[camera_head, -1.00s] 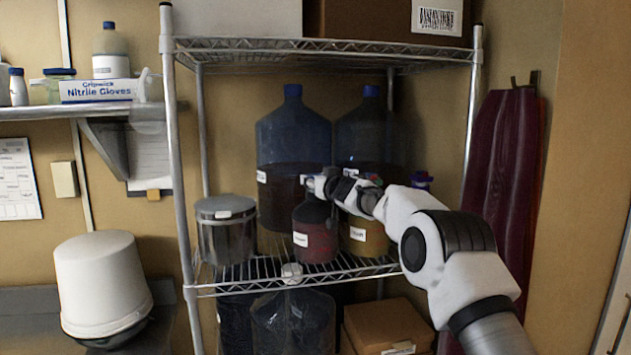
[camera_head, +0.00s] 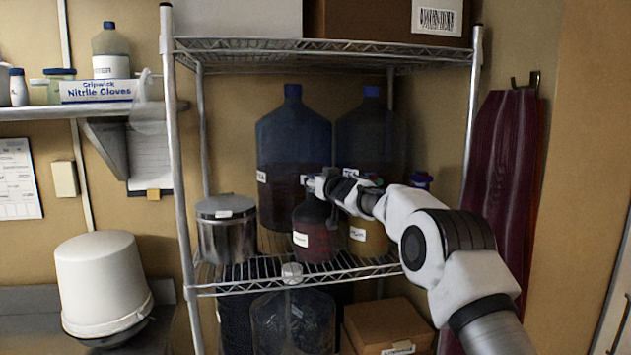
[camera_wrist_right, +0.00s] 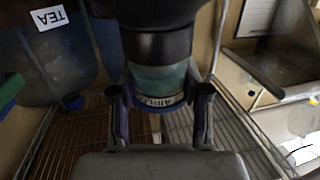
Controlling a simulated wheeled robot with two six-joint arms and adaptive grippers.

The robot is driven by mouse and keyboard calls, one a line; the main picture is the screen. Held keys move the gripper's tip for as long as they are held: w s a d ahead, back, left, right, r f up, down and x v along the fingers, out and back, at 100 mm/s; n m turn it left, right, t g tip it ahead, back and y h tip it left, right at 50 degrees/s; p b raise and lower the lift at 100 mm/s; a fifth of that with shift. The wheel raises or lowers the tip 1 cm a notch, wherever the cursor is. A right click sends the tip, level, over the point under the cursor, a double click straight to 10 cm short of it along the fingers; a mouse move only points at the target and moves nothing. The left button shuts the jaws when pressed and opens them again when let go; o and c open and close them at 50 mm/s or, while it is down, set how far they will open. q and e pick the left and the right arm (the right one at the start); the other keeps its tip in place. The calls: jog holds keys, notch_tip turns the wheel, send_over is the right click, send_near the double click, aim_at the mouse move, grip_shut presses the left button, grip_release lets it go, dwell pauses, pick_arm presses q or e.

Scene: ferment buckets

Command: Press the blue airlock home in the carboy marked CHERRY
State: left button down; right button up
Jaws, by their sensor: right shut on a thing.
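My right gripper (camera_head: 322,185) is at the neck of a small carboy with dark red contents (camera_head: 318,238) on the middle shelf. The carboy's white label is too small to read. In the right wrist view, the fingers of my right gripper (camera_wrist_right: 160,108) are shut on the blue-teal airlock (camera_wrist_right: 160,80), whose white band reads partly "AIRLO". A dark round part adjoins it at the top of that view. I cannot tell how deep the airlock sits in the neck. A carboy with amber contents (camera_head: 370,240) stands just right, partly behind my arm. My left gripper is not in view.
Two large blue-capped bottles (camera_head: 293,135) stand behind on the shelf; one marked TEA shows in the wrist view (camera_wrist_right: 50,60). A steel pot (camera_head: 226,240) stands left of the red carboy. Shelf posts (camera_head: 178,170) flank the space.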

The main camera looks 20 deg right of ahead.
jog(key=shift+f+p, duration=0.2)
jog(key=shift+p, duration=0.1)
dwell(0.7)
jog(key=o, duration=1.3)
jog(key=shift+w+r, duration=0.1)
